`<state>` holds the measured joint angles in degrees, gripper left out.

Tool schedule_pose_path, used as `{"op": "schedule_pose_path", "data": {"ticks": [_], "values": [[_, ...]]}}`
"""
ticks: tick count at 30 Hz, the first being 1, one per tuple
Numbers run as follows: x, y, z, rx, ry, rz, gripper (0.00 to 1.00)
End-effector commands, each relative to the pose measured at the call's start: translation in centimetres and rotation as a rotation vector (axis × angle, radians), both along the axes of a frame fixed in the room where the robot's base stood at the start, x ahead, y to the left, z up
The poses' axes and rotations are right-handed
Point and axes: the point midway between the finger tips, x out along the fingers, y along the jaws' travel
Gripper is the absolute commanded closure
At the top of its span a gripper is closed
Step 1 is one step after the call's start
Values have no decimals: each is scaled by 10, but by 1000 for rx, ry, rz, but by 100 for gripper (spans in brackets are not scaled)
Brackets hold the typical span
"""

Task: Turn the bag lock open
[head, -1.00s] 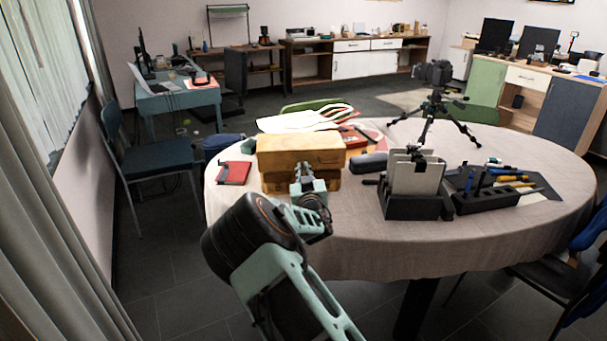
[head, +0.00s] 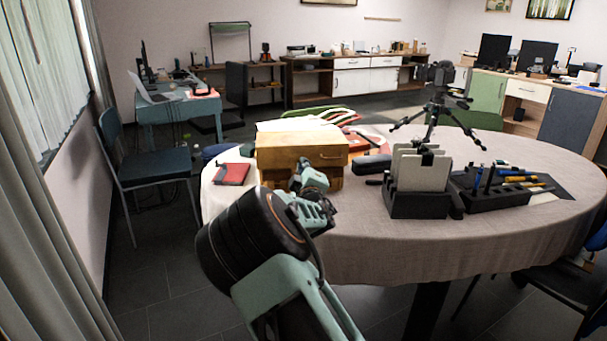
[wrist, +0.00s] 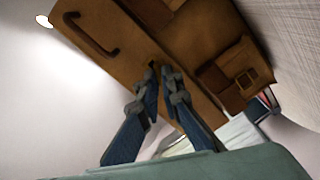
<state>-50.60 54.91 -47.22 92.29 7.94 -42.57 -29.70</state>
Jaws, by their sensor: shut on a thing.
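The tan bag (head: 290,147) stands on the cloth-covered round table (head: 400,250), near its left edge. Its dark handle (wrist: 95,45) shows at upper left in the wrist view. My gripper (head: 303,168) is at the bag's front face, left of the handle in the head view. In the wrist view, the tips of my gripper (wrist: 160,70) are close together at the bag's front, shut on the small bag lock. The lock is mostly hidden between the fingertips, so its turn angle cannot be told.
A red and dark notebook (head: 232,174) lies left of the bag. A dark case (head: 371,164), a black holder with pale panels (head: 421,172), a pen tray (head: 500,192) and a camera tripod (head: 436,110) stand to the right. The table's front is clear.

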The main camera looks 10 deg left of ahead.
Motion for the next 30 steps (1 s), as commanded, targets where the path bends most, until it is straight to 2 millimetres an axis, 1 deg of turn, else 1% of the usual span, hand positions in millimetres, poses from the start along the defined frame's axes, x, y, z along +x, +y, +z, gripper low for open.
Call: {"op": "schedule_pose_path", "data": {"ticks": [1,6,15,21,30], "values": [[0,1,-3,-42,-11,1,100],[0,1,-4,-191,-43,1,100],[0,1,-3,-394,-85,2,100],[0,1,-2,-472,-101,0,100],[0,1,-2,-512,-110,1,100]]}}
